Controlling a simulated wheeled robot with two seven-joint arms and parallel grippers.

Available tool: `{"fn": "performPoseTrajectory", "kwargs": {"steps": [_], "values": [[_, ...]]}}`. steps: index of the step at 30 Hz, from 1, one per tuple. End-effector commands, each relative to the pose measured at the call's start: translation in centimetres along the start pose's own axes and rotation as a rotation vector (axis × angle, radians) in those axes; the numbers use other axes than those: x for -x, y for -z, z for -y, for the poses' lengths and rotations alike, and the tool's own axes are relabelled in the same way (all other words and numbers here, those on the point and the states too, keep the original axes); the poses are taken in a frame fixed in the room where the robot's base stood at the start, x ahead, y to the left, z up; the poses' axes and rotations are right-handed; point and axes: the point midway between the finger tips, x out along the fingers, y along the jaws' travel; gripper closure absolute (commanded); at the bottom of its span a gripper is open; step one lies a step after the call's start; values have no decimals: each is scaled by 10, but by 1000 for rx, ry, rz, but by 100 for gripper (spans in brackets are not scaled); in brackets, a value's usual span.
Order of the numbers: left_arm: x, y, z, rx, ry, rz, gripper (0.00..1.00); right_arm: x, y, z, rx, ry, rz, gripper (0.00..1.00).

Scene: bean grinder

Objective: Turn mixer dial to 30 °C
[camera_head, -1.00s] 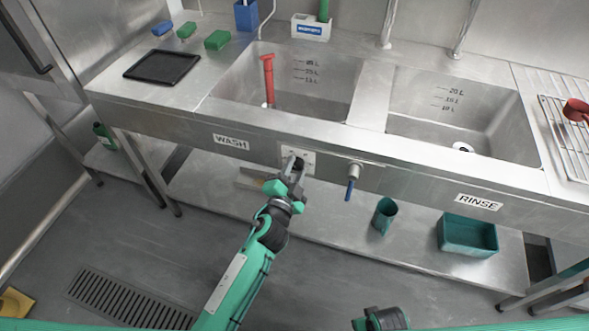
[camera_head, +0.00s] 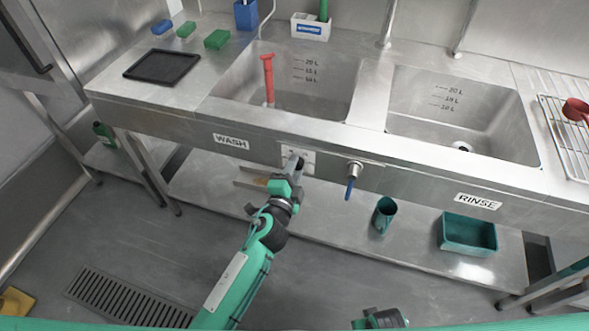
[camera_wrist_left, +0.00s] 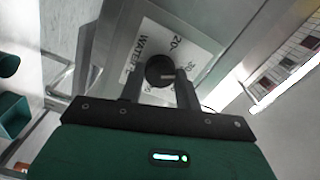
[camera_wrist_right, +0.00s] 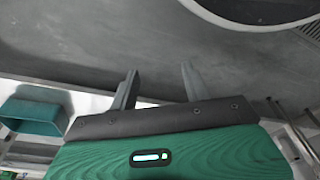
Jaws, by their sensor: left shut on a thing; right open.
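The mixer dial is a round black knob (camera_wrist_left: 158,70) on a pale plate (camera_wrist_left: 185,42) printed "WATER", "20" and "30", in the left wrist view. A pale mark on the knob points rightward in that view; I cannot tell its exact reading. The plate also shows on the sink front (camera_head: 308,156) in the head view, where the gripper mostly hides the knob. My left gripper (camera_head: 295,166) is at the plate, its fingers on either side of the knob, shut on it. My right gripper (camera_wrist_right: 155,85) is open and empty; only part of it shows at the head view's bottom edge.
A tap with a blue lever (camera_head: 350,184) sticks out right of the plate. Below is a shelf with a green cup (camera_head: 385,215) and a green bin (camera_head: 468,235). The wash sink holds a red upright pipe (camera_head: 268,80).

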Motion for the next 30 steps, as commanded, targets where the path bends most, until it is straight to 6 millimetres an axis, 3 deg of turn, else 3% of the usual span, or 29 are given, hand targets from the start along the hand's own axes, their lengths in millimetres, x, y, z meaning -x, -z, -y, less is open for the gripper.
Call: {"fn": "performPoseTrajectory", "kwargs": {"steps": [5,6,9,20,30], "values": [[0,0,-1,1,-1,-1,89,0,-2,0,0,0,3,52],[0,0,-1,1,-1,-1,60,0,-2,0,0,0,3,52],[0,0,-1,2,-1,-1,45,0,-1,0,0,0,3,52],[5,0,-1,2,-1,0,45,1,3,-1,0,-1,-3,52],[61,0,-2,2,-2,0,45,8,12,-1,-1,-1,-13,52]]}}
